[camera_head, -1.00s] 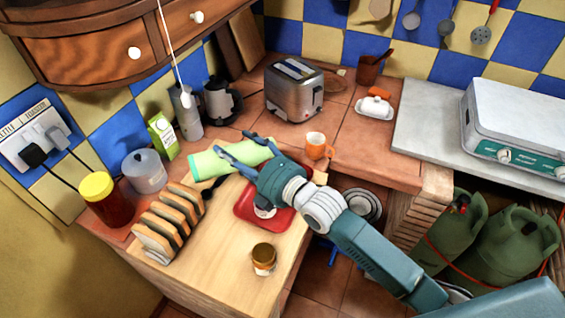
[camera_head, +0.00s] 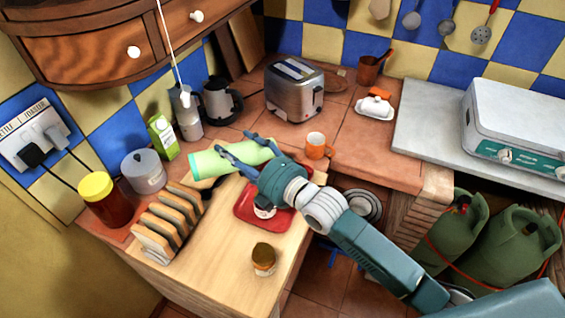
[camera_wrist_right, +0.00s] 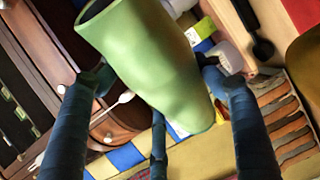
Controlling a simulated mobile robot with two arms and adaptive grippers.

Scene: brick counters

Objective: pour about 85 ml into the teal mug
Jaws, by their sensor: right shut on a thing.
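My right gripper (camera_head: 238,147) is shut around a pale green, tall container (camera_head: 208,162), with fingers on both sides of it. The container lies nearly on its side above the back of the wooden board. In the right wrist view the green container (camera_wrist_right: 150,65) fills the middle between my fingers, its rim at the upper left; its contents do not show. I see no teal mug in either view; my gripper and wrist hide part of the red tray (camera_head: 244,213). My left gripper is not in view.
A cord hangs at upper left.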

